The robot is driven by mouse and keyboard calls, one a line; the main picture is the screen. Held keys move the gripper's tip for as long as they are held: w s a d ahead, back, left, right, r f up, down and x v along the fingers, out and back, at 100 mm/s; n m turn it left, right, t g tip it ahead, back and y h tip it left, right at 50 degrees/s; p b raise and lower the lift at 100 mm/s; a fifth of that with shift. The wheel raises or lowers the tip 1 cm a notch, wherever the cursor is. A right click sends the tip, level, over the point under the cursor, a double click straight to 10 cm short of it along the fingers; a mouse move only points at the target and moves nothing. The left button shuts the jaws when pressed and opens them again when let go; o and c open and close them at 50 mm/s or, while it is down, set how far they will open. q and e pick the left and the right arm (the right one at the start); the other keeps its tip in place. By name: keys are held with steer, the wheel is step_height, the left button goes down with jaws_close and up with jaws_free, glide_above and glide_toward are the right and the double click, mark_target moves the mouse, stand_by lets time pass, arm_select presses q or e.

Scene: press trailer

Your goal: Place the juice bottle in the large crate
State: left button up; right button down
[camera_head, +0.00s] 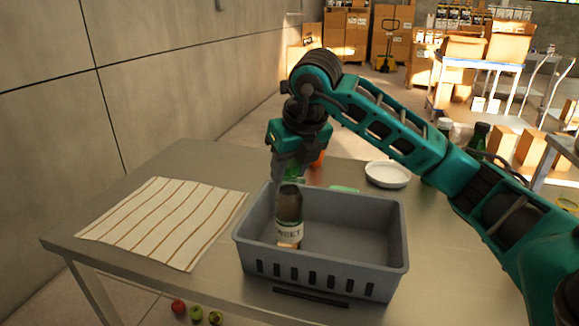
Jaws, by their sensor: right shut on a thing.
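The juice bottle (289,218) is a brownish bottle with a white label and hangs upright inside the left part of the large crate. The large crate (325,265) is a grey, open box with slots along its front, standing on the table. My right gripper (289,178) is over the crate's back left part, pointing down, shut on the juice bottle at its top. The crate's wall does not hide the bottle's label; I cannot tell if its base touches the crate floor. My left gripper is not in view.
A striped cloth (165,220) lies left of the crate on the metal table (205,158). A white plate (388,175), an orange object (318,159) and dark green bottles (480,136) are behind it. Several fruits (196,313) lie on the floor.

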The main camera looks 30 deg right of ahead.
steer(key=c, duration=0.7)
jaws_free()
steer(key=shift+o, duration=0.2)
steer(key=shift+r, duration=0.25)
steer(key=p+v, duration=0.2)
steer(key=v, duration=0.9)
steer(key=shift+s+r, duration=0.25)
steer(key=shift+r, duration=0.05)
